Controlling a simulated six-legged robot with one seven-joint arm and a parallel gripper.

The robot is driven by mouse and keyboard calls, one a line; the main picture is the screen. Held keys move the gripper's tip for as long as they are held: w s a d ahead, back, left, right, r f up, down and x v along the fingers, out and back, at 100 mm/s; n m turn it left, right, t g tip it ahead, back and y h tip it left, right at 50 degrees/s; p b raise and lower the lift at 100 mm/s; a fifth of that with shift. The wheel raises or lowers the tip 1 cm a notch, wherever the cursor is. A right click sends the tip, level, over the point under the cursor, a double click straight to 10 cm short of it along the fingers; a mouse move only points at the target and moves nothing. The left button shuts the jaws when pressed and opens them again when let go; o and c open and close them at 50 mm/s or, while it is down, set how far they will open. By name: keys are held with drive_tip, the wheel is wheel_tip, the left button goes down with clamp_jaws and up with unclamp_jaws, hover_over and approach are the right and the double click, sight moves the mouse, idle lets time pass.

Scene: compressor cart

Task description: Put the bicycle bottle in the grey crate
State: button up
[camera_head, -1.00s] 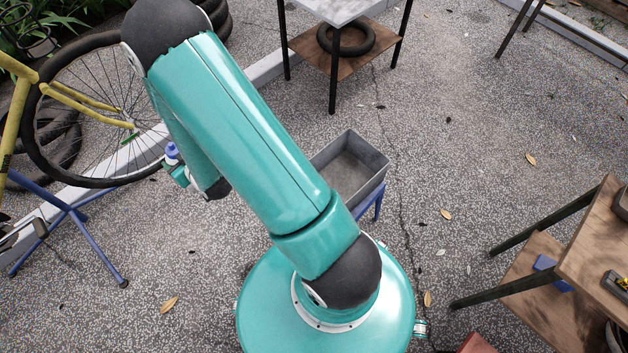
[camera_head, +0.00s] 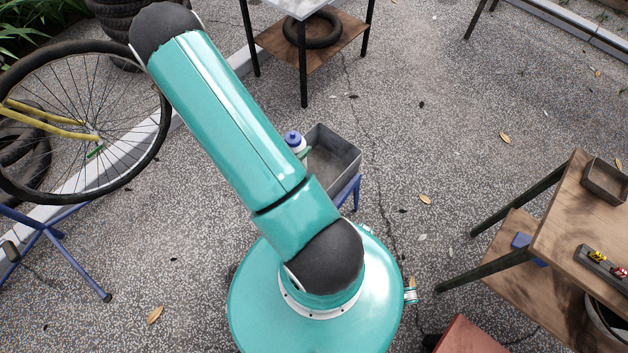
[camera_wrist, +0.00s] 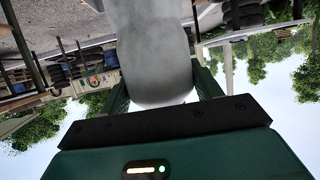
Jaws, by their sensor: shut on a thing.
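The bicycle bottle (camera_head: 294,138) shows its blue-violet cap and a bit of pale body in the head view, just left of the grey crate; my arm hides the rest. In the wrist view the pale grey bottle (camera_wrist: 150,45) fills the space between the green fingers of my gripper (camera_wrist: 160,92), which is shut on it. The grey crate (camera_head: 342,180) is an open box on a blue stand. Its left side is partly behind my arm, and the visible part of its inside looks empty. I cannot tell the bottle's height over the crate rim.
A wooden bench (camera_head: 585,225) with small trays stands at the right. A table with a tyre (camera_head: 312,30) on its lower shelf stands behind the crate. A bicycle wheel (camera_head: 140,150) and a blue stand (camera_head: 75,250) are at the left.

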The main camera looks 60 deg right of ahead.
drive_tip(key=shift+s+d+m+g, duration=0.2)
drive_tip(key=shift+s+d+g, duration=0.05)
drive_tip(key=shift+s, duration=0.35)
drive_tip(key=shift+s+d+m+g, duration=0.2)
drive_tip(key=shift+s+g, duration=0.05)
drive_tip(key=shift+s, duration=0.3)
drive_tip(key=s+d+f, duration=0.5)
drive_tip(key=d+f, duration=0.7)
drive_tip(key=f, duration=0.1)
drive_tip(key=shift+d, duration=0.25)
drive_tip(key=shift+f, duration=0.55)
drive_tip(key=o, duration=1.7)
